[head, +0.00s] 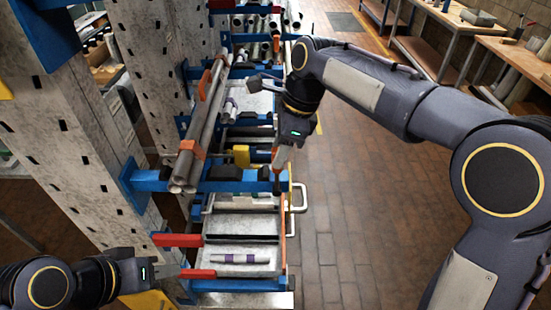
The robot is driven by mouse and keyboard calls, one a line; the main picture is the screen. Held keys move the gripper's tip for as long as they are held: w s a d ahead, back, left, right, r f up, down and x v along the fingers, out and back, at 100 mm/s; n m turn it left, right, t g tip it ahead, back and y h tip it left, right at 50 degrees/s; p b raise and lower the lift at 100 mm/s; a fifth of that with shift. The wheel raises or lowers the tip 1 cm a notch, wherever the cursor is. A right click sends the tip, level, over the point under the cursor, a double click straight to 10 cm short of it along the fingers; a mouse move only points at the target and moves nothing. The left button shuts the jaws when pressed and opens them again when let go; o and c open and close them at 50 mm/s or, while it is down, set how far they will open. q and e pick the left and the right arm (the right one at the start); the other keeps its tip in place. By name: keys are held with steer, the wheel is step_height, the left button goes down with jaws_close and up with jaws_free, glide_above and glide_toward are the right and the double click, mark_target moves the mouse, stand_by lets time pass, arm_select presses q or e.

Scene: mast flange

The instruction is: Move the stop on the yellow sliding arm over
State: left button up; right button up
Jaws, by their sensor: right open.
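A small yellow part (241,156) shows in the head view, just behind a blue rack arm (210,185) with black blocks (225,173) on top. I cannot tell for sure which piece is the stop on the yellow sliding arm. My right gripper (278,168) points down at the right end of this blue arm, right of the yellow part. It is open, and its fingertips are small and partly lost against the rack. My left gripper (172,270) is low at the left, beside a red-tipped arm (198,274). Its fingers are too unclear to read.
Long grey pipes (200,130) lie along the rack on the left. A purple-banded tube (240,259) lies on a lower tray. Perforated grey uprights (75,140) stand at the left. The brick floor (345,225) at the right is clear; workbenches (460,35) stand beyond.

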steer(key=v, duration=0.4)
stand_by(0.3)
